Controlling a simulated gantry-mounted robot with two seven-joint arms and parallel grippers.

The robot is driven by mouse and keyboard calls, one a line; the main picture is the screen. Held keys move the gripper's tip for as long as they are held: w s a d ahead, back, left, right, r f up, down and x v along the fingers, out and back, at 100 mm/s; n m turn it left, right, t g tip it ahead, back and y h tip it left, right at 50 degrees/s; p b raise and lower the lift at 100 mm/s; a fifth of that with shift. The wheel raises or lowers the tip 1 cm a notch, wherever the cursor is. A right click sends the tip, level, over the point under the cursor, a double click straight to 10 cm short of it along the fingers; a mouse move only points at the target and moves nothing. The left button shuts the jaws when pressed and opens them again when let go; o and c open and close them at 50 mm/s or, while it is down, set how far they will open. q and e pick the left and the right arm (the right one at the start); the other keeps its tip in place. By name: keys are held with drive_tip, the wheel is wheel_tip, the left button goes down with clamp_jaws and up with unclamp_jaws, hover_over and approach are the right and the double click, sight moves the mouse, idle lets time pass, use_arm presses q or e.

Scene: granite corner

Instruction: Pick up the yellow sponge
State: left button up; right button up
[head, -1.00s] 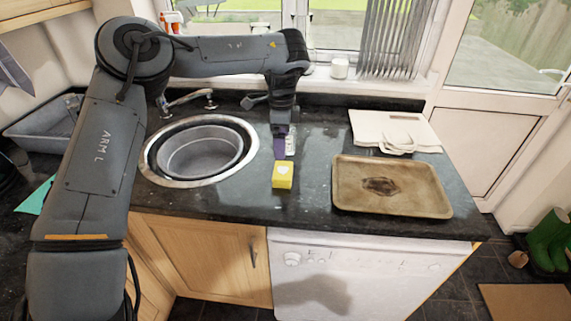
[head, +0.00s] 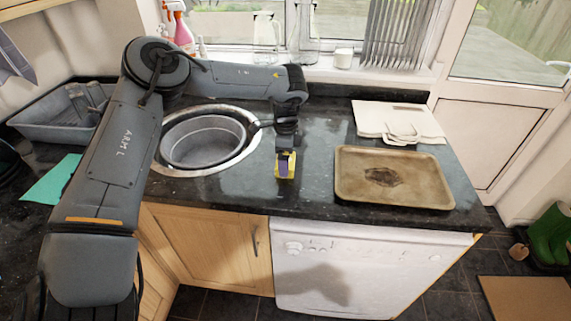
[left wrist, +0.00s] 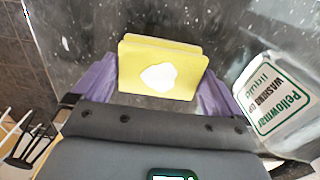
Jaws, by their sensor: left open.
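The yellow sponge (head: 291,169) lies on the dark worktop between the sink and the baking tray, partly hidden by my left gripper (head: 285,162). In the left wrist view the sponge (left wrist: 185,62), with a white patch on it, sits between the two purple fingers of my left gripper (left wrist: 157,88). The fingers are open, one on each side of it. I cannot tell whether either finger touches it. My right gripper is not in view.
A washing up liquid bottle (left wrist: 277,102) is close to the right finger in the left wrist view. The sink bowl (head: 203,141) is left of the sponge. A brown baking tray (head: 425,180) and white boards (head: 385,118) are to the right.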

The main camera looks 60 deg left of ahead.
use_arm(q)
drive_tip(key=shift+f, duration=0.25)
drive_tip(key=c, duration=0.8)
drive_tip(key=shift+r, duration=0.1)
drive_tip(key=shift+r, duration=0.45)
drive_tip(key=r, duration=0.3)
drive_tip(key=shift+w+d+r, duration=0.25)
drive_tip(key=w+d+r, duration=0.2)
drive_tip(key=d, duration=0.1)
drive_tip(key=w+d+r, duration=0.2)
drive_tip(key=d, duration=0.1)
drive_tip(key=w+d+r+b, duration=0.1)
drive_tip(key=w+d+r, duration=0.1)
drive_tip(key=d, duration=0.1)
drive_tip(key=shift+w+r, duration=0.15)
drive_tip(key=shift+r, duration=0.1)
